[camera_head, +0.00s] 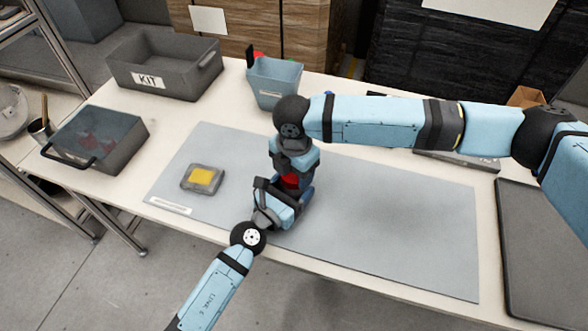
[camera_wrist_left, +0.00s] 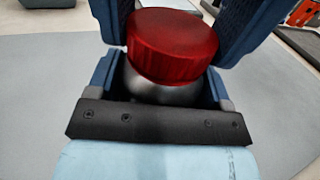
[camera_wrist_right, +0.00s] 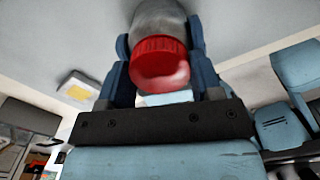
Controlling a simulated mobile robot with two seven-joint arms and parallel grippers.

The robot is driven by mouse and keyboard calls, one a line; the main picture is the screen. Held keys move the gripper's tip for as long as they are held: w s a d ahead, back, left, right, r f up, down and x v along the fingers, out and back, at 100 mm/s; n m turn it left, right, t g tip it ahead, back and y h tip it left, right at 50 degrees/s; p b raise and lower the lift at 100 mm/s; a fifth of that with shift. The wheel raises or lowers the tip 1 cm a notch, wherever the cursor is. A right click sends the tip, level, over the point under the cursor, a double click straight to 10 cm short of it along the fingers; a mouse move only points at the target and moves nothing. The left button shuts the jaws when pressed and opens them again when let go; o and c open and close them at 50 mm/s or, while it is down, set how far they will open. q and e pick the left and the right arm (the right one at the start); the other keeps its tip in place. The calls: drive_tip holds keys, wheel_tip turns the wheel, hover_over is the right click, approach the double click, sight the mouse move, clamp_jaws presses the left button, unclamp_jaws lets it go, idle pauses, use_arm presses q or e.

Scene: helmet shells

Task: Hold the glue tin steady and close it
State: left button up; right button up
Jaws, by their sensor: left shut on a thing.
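The glue tin is a silver can (camera_wrist_left: 160,92) with a red screw lid (camera_wrist_left: 172,45) on top, upright at the middle of the mat. My left gripper (camera_head: 277,205) is shut on the can's body from the front. My right gripper (camera_head: 293,178) points down from above, its fingers open around the red lid. In the right wrist view the lid (camera_wrist_right: 160,65) lies between these fingers, with the can (camera_wrist_right: 160,18) beyond. In the head view the grippers hide most of the tin. Whether the lid is fully seated cannot be seen.
A grey-blue mat (camera_head: 400,220) covers the table middle, its right side clear. A small tray with a yellow pad (camera_head: 202,177) lies left. A grey KIT crate (camera_head: 165,65), a blue-grey bin (camera_head: 272,88) and a handled box (camera_head: 97,138) stand behind and left. A dark panel (camera_head: 545,250) lies right.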

idle(0.3)
drive_tip(key=o, duration=1.1)
drive_tip(key=shift+r, duration=0.1)
wheel_tip(320, 180, up, 12)
drive_tip(key=shift+f, duration=0.1)
